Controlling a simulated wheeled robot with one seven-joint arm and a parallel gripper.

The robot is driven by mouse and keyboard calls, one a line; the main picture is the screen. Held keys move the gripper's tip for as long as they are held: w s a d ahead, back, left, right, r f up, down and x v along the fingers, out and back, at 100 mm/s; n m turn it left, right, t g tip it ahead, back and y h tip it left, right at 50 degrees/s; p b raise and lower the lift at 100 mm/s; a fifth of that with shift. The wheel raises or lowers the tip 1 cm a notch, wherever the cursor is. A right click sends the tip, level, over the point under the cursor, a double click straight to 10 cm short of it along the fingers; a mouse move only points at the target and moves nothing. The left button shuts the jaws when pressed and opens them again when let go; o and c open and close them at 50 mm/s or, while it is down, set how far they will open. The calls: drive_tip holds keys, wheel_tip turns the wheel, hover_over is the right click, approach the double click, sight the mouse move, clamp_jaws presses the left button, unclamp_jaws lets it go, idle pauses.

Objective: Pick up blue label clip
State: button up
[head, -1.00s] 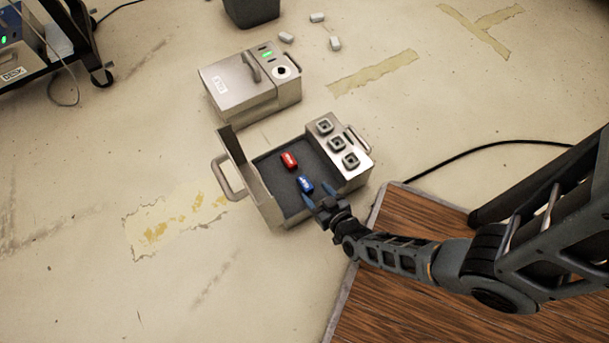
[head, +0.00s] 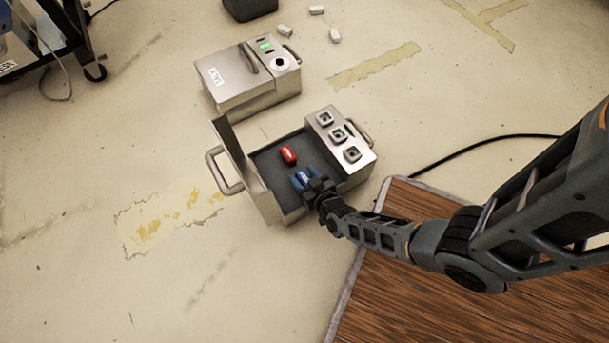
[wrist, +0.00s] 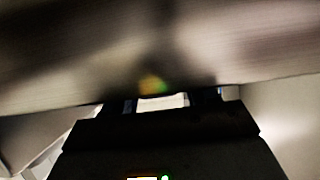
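The blue label clip (head: 304,176) lies on the dark floor of the open metal case (head: 262,202), in its front part, partly covered by my gripper. My gripper (head: 305,177) reaches into the case with its fingers apart, one on each side of the blue clip. I cannot tell whether the fingers touch it. In the wrist view the gripper (wrist: 175,103) shows as a dark shape under a blurred metal surface, and the clip cannot be made out there.
A red clip (head: 288,155) lies just behind the blue one in the case. A panel with square sockets (head: 339,134) borders the case on the right. A closed metal box (head: 250,79) stands behind. A wooden platform (head: 420,270) lies at front right.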

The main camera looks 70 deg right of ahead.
drive_tip(key=c, duration=0.9)
drive_tip(key=shift+r, duration=0.15)
